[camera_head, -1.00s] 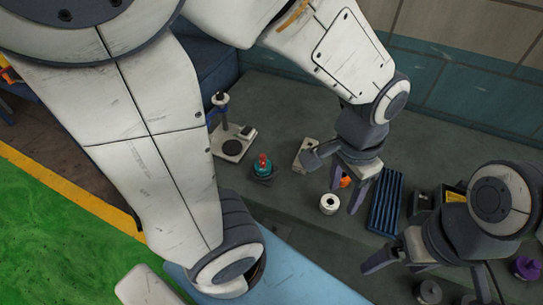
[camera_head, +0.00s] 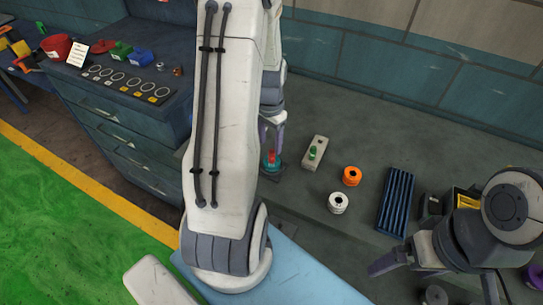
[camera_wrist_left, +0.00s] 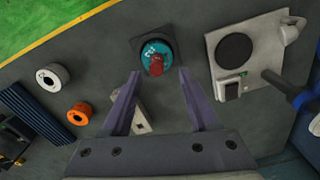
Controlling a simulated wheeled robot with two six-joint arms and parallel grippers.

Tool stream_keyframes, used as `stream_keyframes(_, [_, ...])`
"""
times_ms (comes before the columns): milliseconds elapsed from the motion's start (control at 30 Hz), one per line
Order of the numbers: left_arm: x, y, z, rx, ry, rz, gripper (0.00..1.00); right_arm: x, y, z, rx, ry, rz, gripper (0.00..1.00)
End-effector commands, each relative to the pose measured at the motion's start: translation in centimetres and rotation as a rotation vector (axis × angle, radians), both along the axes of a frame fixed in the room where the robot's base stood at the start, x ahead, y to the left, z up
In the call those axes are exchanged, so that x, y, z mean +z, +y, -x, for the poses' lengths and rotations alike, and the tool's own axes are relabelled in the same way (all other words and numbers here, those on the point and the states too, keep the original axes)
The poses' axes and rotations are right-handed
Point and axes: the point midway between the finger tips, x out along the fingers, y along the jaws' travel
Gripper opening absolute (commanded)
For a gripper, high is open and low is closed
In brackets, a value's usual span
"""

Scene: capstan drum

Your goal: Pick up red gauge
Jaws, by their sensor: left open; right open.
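The red gauge (camera_head: 271,156) stands upright in a teal ring on a small dark square base, partly hidden by my left arm and fingers in the head view. In the left wrist view the red gauge (camera_wrist_left: 156,66) shows from above as a red knob in the teal ring (camera_wrist_left: 150,48). My left gripper (camera_head: 272,147) is open and points down at it. In the left wrist view the fingertips (camera_wrist_left: 158,73) lie on either side of the red knob, with nothing clamped. My right gripper (camera_head: 432,284) is open and empty at the lower right.
A pale block with a green piece (camera_head: 313,152), an orange ring (camera_head: 352,176), a white ring (camera_head: 338,202) and a blue ribbed tray (camera_head: 396,203) lie to the right. A white stand with a round dark pad (camera_wrist_left: 234,50) is close by in the left wrist view.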

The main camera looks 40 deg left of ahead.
Motion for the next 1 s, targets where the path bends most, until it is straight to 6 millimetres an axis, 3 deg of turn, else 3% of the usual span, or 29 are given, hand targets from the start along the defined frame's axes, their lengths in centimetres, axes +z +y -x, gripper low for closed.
stream_keyframes(167, [-1.2, -0.2, 0.1, -0.001, 0.003, 0.002, 0.60, 0.5, 0.0, 0.0, 0.000, 0.000, 0.000, 0.93])
stream_keyframes(500, [-5.3, -0.5, 0.0, 0.000, 0.002, 0.001, 0.60, 1.6, 0.0, 0.0, -0.001, 0.000, 0.000, 0.93])
stream_keyframes(767, [-5.7, -0.5, -0.1, 0.000, -0.001, -0.001, 0.60, 1.5, 0.0, 0.0, -0.001, 0.000, 0.000, 0.93])
stream_keyframes(800, [-5.7, -0.5, -0.1, 0.000, -0.001, -0.001, 0.56, 1.5, 0.0, 0.0, -0.001, 0.000, 0.000, 0.93])
stream_keyframes(933, [-5.7, -0.5, -0.1, 0.000, -0.001, 0.000, 0.07, 1.5, 0.0, 0.0, -0.001, 0.000, 0.000, 0.93])
stream_keyframes(967, [-5.7, -0.5, -0.1, 0.000, -0.001, -0.001, 0.00, 1.5, 0.0, 0.0, -0.001, 0.000, 0.000, 0.93])
stream_keyframes(1000, [-5.7, -0.5, -0.1, 0.000, -0.001, 0.000, 0.00, 1.5, 0.0, 0.0, -0.001, 0.000, 0.000, 0.93])
